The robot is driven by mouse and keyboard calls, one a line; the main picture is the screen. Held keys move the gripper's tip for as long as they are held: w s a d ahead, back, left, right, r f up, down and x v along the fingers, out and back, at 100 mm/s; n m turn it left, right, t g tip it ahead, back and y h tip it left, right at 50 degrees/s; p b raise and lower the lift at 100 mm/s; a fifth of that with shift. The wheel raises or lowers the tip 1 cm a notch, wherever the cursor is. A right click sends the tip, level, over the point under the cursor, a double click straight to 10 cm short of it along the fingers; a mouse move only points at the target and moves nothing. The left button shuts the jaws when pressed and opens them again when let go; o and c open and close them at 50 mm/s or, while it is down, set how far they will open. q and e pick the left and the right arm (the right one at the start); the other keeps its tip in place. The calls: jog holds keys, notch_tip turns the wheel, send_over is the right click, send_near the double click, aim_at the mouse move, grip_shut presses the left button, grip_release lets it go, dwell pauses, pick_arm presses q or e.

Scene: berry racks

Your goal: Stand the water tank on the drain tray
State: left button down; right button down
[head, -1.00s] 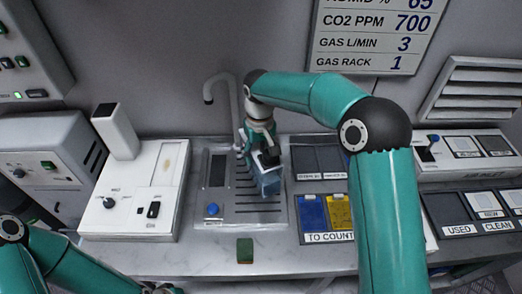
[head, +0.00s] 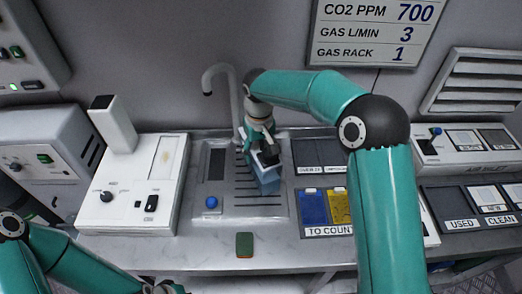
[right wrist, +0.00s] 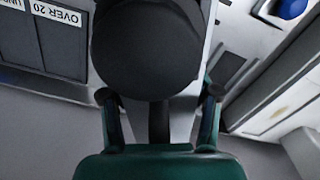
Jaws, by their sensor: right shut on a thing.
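The water tank (head: 267,182) is a small translucent blue box in the head view. My right gripper (head: 265,160) is shut on its upper part from above. The tank is slightly tilted in the picture, over the slotted drain tray (head: 247,211). I cannot tell whether its bottom touches the slots.
A grey tap (head: 222,70) rises behind the tray. A blue button (head: 211,202) is on the tray unit's left. A white instrument (head: 133,190) stands left, and blue and yellow bins (head: 314,208) lie right. A small green block (head: 244,245) lies in front on the counter.

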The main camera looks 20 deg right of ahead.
jog(key=shift+f, duration=0.3)
jog(key=shift+c, duration=1.2)
grip_release()
jog(key=shift+o, duration=0.3)
notch_tip(320, 180, up, 11)
jog(key=shift+f, duration=0.1)
jog(key=shift+r, duration=0.5)
